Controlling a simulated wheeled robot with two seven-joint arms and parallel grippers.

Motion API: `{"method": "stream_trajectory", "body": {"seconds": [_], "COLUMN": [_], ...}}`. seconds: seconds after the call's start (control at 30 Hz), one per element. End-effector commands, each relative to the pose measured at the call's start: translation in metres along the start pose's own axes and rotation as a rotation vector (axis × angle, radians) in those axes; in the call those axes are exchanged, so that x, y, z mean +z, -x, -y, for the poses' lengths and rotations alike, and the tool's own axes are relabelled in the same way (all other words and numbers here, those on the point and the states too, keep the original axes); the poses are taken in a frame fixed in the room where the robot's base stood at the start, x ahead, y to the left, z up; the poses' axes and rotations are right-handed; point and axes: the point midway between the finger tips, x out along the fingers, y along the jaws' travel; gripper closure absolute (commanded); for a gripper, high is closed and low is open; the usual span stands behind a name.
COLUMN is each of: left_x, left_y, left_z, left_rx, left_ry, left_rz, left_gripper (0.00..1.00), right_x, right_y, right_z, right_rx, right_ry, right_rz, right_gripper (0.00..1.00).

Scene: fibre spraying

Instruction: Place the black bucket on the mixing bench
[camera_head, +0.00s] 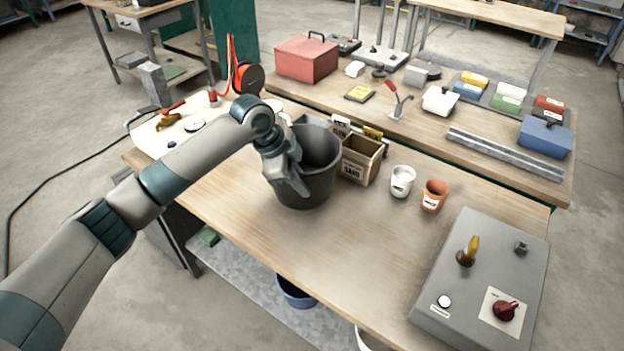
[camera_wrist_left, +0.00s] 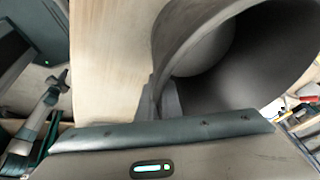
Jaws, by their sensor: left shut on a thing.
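The black bucket (camera_head: 318,160) is upright at the wooden bench (camera_head: 345,240), in the middle of the head view. Its base appears to be at the bench top; I cannot tell whether it touches. My left gripper (camera_head: 292,182) is shut on the bucket's left side, near the rim. In the left wrist view the bucket's open mouth (camera_wrist_left: 235,60) fills the upper right, with its wall at the fingers (camera_wrist_left: 165,100). The inside looks empty as far as it shows. My right gripper is in neither view.
A grey control panel (camera_head: 440,300) covers the right end. The bench front is clear. A blue bucket (camera_head: 296,291) sits below.

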Motion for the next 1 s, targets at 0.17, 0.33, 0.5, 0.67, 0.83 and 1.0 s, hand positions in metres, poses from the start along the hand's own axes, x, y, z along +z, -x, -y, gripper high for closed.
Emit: {"method": "stream_trajectory", "body": {"seconds": [0.17,0.33,0.5,0.67,0.83,1.0], "left_x": [0.0,0.0,0.002,0.008,0.013,0.014], "left_y": [0.002,0.002,-0.004,-0.019,-0.033,-0.035], "left_z": [0.003,0.003,0.001,-0.002,-0.004,-0.004], "left_rx": [-0.006,-0.006,-0.005,-0.004,-0.005,-0.006], "left_ry": [-0.003,-0.003,-0.002,-0.001,-0.002,-0.003], "left_rz": [-0.004,-0.004,-0.004,-0.003,-0.003,-0.003], "left_gripper": [1.0,1.0,1.0,1.0,1.0,1.0], "right_x": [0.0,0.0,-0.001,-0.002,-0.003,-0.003], "right_y": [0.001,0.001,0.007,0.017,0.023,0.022], "right_z": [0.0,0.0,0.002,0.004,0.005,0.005], "right_rx": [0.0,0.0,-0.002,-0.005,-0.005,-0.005], "right_ry": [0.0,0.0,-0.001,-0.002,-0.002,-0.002], "right_rz": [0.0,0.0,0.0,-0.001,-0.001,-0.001], "right_gripper": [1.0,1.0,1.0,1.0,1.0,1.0]}}
